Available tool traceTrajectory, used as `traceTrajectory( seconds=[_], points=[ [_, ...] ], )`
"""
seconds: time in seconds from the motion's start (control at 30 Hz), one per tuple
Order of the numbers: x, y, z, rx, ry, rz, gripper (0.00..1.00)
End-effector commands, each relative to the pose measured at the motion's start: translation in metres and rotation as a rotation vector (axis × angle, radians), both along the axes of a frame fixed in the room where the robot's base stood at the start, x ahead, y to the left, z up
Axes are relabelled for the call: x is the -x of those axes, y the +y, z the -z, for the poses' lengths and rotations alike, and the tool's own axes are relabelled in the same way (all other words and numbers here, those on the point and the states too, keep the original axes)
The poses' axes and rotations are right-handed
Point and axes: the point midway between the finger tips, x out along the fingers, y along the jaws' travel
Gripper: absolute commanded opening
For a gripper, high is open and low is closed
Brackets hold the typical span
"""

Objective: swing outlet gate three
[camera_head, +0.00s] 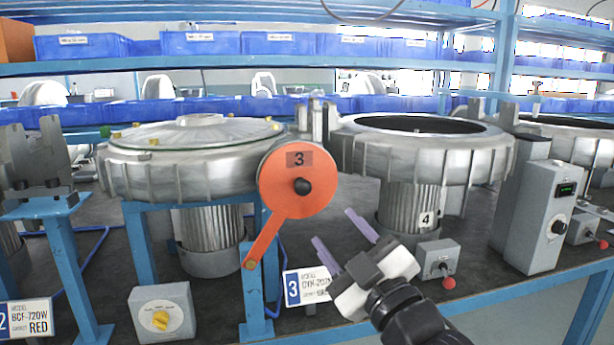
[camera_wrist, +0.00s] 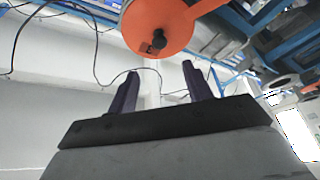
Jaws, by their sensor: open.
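The orange outlet gate (camera_head: 290,205) has a round plate marked 3, a black knob (camera_head: 302,187) near its middle and an arm running down-left to a brass pivot (camera_head: 250,264). It hangs in front of the left blower (camera_head: 190,150). My gripper (camera_head: 338,232) is open and empty, below and to the right of the plate, apart from it. In the wrist view the gate (camera_wrist: 165,22) and its knob (camera_wrist: 159,38) lie beyond my two purple fingers (camera_wrist: 160,85), above the gap between them. The outlet behind the plate is hidden.
A second blower (camera_head: 420,150) with a label 4 stands to the right. A grey box with a red knob (camera_head: 438,260), a yellow-dial box (camera_head: 162,312) and blue posts (camera_head: 257,310) stand near the bench front.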

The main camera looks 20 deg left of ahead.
Motion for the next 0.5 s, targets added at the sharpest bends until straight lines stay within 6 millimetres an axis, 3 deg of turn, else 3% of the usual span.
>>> traceTrajectory(
  seconds=[0.03, 0.33, 0.5],
  points=[
    [-0.002, 0.002, -0.007, -0.002, 0.005, -0.003, 0.5],
    [-0.01, 0.014, -0.011, -0.001, 0.006, 0.001, 0.5],
    [-0.034, 0.043, -0.021, -0.001, 0.003, -0.002, 0.5]
  ],
)
